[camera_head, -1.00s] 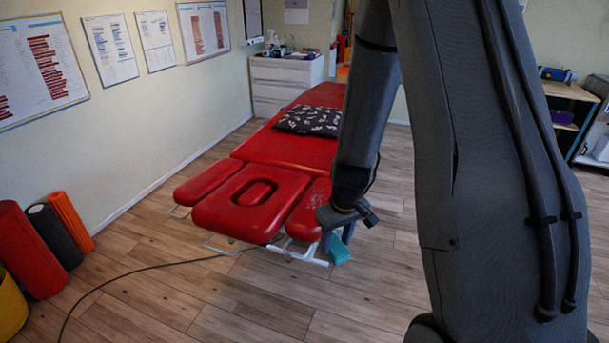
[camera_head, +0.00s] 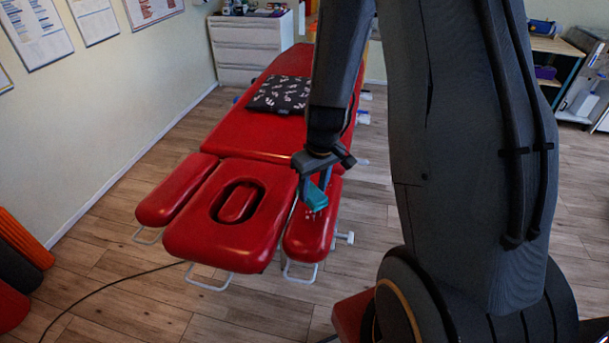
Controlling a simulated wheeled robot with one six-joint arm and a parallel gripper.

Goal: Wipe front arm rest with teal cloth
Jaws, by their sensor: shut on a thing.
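My gripper (camera_head: 314,190) is shut on the teal cloth (camera_head: 315,197). It holds the cloth at the red arm rest (camera_head: 308,238) on the right side of the face-hole section. The cloth is over the upper middle of this arm rest; I cannot tell whether it touches the pad. Pale specks show on the red surface just below the cloth. A second red arm rest (camera_head: 176,190) is on the left side of the table's head section (camera_head: 200,238). The far end of the right arm rest is partly hidden by my gripper.
The long red treatment table (camera_head: 232,128) runs to the back, with a dark patterned pillow (camera_head: 280,95) on it. A white drawer unit (camera_head: 248,50) stands behind. A dark cable (camera_head: 110,288) lies on the wooden floor. Foam rollers (camera_head: 22,238) stand at the left wall.

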